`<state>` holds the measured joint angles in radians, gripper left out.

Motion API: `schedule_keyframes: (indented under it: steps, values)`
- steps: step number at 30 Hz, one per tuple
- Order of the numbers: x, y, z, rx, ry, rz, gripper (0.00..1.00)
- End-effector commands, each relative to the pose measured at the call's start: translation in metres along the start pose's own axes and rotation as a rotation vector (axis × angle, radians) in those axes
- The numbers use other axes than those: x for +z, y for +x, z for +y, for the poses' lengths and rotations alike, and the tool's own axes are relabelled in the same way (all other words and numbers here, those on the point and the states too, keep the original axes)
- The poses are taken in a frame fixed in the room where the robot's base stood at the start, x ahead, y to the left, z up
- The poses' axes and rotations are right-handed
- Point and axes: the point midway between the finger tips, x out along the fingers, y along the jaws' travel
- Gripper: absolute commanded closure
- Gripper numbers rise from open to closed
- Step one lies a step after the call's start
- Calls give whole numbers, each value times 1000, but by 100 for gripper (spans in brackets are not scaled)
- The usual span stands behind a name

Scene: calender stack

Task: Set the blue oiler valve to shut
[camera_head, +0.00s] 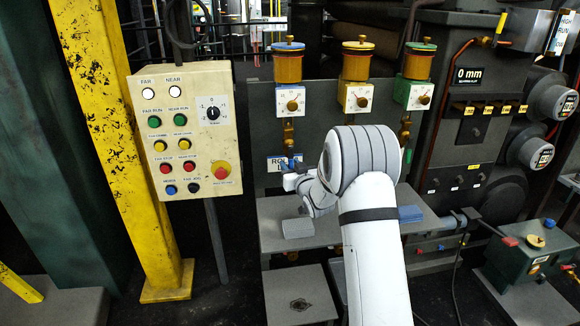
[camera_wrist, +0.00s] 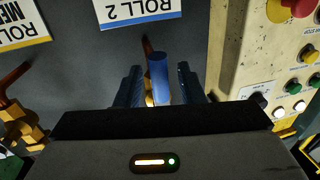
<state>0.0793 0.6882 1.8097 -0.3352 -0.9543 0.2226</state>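The blue oiler (camera_head: 288,62) is the left one of three brass oilers in the head view, with a blue cap and a white dial. Its blue valve handle (camera_wrist: 159,78) shows in the wrist view below the ROLL 2 label (camera_wrist: 140,12), sticking out toward the camera. Brass (camera_wrist: 149,98) shows behind it. My gripper (camera_wrist: 160,86) is open, with one dark finger on each side of the handle and a visible gap to each. In the head view my gripper (camera_head: 291,181) is at the panel below the blue oiler, and my wrist partly covers that area.
A grey shelf (camera_head: 285,235) lies below my arm.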

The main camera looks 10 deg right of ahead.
Motion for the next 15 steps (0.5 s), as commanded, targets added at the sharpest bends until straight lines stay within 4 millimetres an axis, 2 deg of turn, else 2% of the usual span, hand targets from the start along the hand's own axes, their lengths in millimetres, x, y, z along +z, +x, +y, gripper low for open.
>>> schedule_keyframes:
  steps: [8,15]
  values:
    - [0,2,0,0,0,0,65]
    - [0,2,-1,-1,0,0,85]
